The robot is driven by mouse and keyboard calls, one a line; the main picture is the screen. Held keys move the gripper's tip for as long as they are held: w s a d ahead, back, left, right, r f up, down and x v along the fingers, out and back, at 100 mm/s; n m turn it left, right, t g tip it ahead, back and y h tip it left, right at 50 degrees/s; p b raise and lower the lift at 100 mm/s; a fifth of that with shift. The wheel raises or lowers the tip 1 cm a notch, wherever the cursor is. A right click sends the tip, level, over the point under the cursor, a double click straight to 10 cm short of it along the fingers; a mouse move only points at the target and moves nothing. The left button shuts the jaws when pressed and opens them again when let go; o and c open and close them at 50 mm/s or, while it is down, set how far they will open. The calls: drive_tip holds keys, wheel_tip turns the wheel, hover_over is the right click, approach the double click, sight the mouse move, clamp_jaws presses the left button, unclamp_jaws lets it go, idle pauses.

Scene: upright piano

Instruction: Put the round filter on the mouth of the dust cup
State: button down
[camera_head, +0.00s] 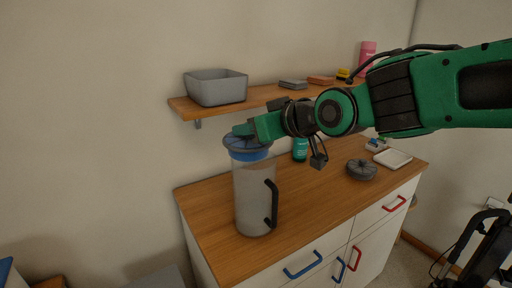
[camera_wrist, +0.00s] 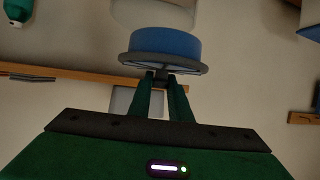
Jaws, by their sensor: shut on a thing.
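The round filter (camera_head: 248,153) has a blue ring under a dark grey spoked rim. My gripper (camera_head: 246,131) is shut on the top of this filter and holds it level over the dust cup. The dust cup (camera_head: 254,195) is a clear grey upright cylinder with a black handle, standing on the wooden counter. The blue ring is at the cup's mouth; I cannot tell whether it sits inside or just above it. In the wrist view the filter (camera_wrist: 165,42) is in front of my fingertips (camera_wrist: 161,78), with the pale cup (camera_wrist: 150,14) against or close to its blue side.
The wooden counter (camera_head: 205,205) also bears a dark round part (camera_head: 362,169), a green bottle (camera_head: 300,149) and a white tray (camera_head: 393,159). A wall shelf (camera_head: 262,98) with a grey bin (camera_head: 215,88) is behind my gripper.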

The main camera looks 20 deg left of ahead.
sight(272, 144)
drive_tip(key=shift+w+d+f, duration=0.15)
drive_tip(key=shift+w+f, duration=0.25)
drive_tip(key=shift+w, duration=0.25)
drive_tip(key=shift+w+d+f, duration=0.1)
drive_tip(key=shift+w+f, duration=0.3)
drive_tip(key=shift+w, duration=0.2)
drive_tip(key=shift+f, duration=1.95)
drive_tip(key=c, duration=1.6)
unclamp_jaws()
drive_tip(key=shift+f, duration=0.15)
drive_tip(key=shift+s+d+r, duration=0.15)
drive_tip(key=shift+d+r, duration=0.05)
drive_tip(key=shift+r, duration=0.05)
drive_tip(key=v, duration=1.1)
drive_tip(key=shift+s+d, duration=0.15)
drive_tip(key=shift+d, duration=0.1)
